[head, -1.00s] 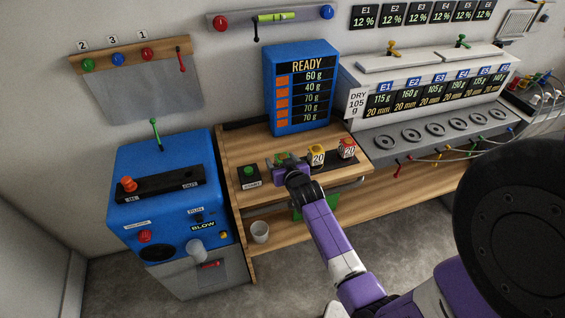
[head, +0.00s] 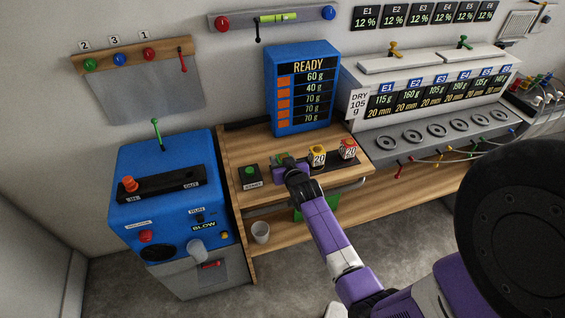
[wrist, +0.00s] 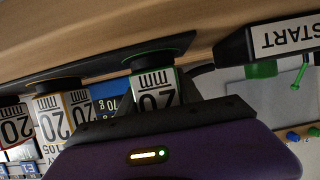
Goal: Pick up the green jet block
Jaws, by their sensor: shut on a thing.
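The green jet block (wrist: 153,90) is white with a green edge, a dark cap and "20 mm" on its face. It shows in the wrist view, which looks upside down, with its cap end at the dark strip (wrist: 105,62). My gripper (wrist: 160,108) is shut on it; the dark jaws hide part of the block. In the head view my gripper (head: 293,172) is at the dark strip on the wooden bench, and only a bit of green block (head: 281,157) shows past it. I cannot tell whether the block is clear of the strip.
A yellow jet block (head: 317,156) and a red jet block (head: 347,149) stand to the right on the same strip. The START button box (head: 250,176) is close on the left. A blue READY board (head: 302,88) stands behind. A white cup (head: 261,232) is on the lower shelf.

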